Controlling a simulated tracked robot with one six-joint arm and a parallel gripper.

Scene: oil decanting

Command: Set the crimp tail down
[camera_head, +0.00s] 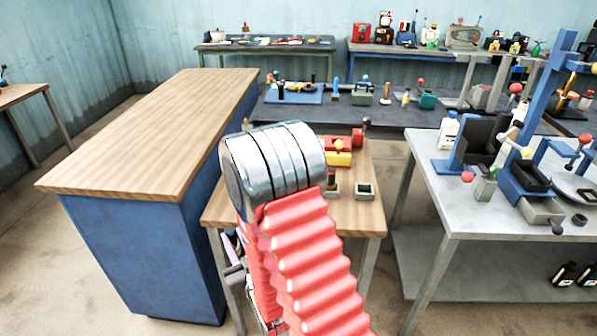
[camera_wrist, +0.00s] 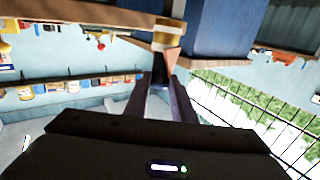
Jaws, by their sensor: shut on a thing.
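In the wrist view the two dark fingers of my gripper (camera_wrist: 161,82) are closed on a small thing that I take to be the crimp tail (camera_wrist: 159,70). Its near part looks dark. A pinkish part and a gold and white end show beyond the fingertips, but I cannot tell whether they belong to it. In the head view my silver and red arm stands in front of a small wooden table (camera_head: 290,215) and hides part of it. The fingers and the held thing cannot be made out clearly there.
The small table bears a red and yellow device (camera_head: 340,155) and a small dark square holder (camera_head: 364,191). A long wood-topped blue counter (camera_head: 150,130) at left is bare. A grey table (camera_head: 450,210) at right carries several fixtures. Dark benches stand behind.

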